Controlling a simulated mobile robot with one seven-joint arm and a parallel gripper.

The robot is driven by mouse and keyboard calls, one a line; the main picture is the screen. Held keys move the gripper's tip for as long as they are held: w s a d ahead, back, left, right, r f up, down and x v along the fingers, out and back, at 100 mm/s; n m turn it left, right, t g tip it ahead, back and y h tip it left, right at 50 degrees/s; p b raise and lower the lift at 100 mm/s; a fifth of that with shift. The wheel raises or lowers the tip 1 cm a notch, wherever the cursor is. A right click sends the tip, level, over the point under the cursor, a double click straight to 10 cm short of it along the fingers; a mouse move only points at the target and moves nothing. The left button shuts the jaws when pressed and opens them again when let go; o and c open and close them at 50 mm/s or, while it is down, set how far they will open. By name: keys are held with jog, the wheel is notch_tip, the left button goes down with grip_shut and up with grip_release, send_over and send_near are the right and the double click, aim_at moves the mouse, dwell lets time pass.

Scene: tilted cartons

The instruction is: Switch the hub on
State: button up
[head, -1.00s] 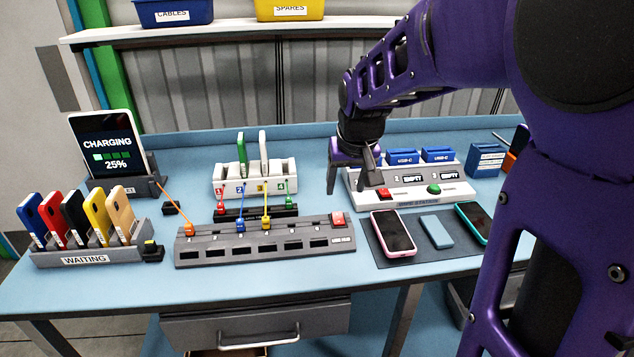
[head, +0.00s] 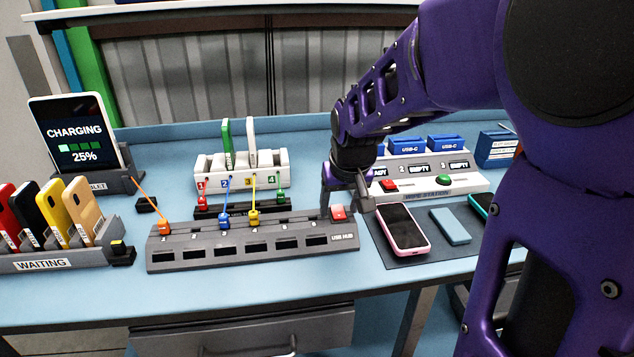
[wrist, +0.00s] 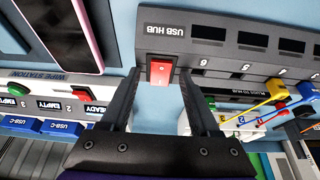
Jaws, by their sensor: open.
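The grey USB hub (head: 255,262) lies on the blue table, with an orange, a blue and a yellow plug in its back row. Its red rocker switch (head: 338,213) sits at the right end. My gripper (head: 346,212) is open and points down beside the switch. In the wrist view the red switch (wrist: 160,70) appears between and just beyond the fingertips of my gripper (wrist: 165,80). I cannot tell whether a fingertip touches the switch.
A white wipe station (head: 430,178) with a red and a green button stands behind right. A pink phone (head: 402,230) lies on a dark mat right of the hub. A white phone rack (head: 242,172) stands behind. The WAITING rack (head: 50,262) is at left.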

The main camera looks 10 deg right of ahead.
grip_shut()
jog(key=shift+w+r+p, duration=0.1)
jog(key=shift+r+p, duration=0.25)
jog(key=shift+p, duration=0.45)
jog(key=p, duration=0.1)
jog(key=g+p, duration=0.1)
jog(key=shift+w+r+g+p, duration=0.2)
jog(key=shift+g+p, duration=0.1)
jog(key=shift+p, duration=0.1)
jog(key=g+p, duration=0.1)
jog(key=p, duration=0.2)
jog(key=shift+w+f+g, duration=0.15)
jog(key=shift+w+g, duration=0.1)
jog(key=shift+g, duration=0.15)
jog(key=shift+f+g+p, duration=0.2)
jog(key=shift+g+p, duration=0.1)
jog(key=shift+p, duration=0.2)
grip_release()
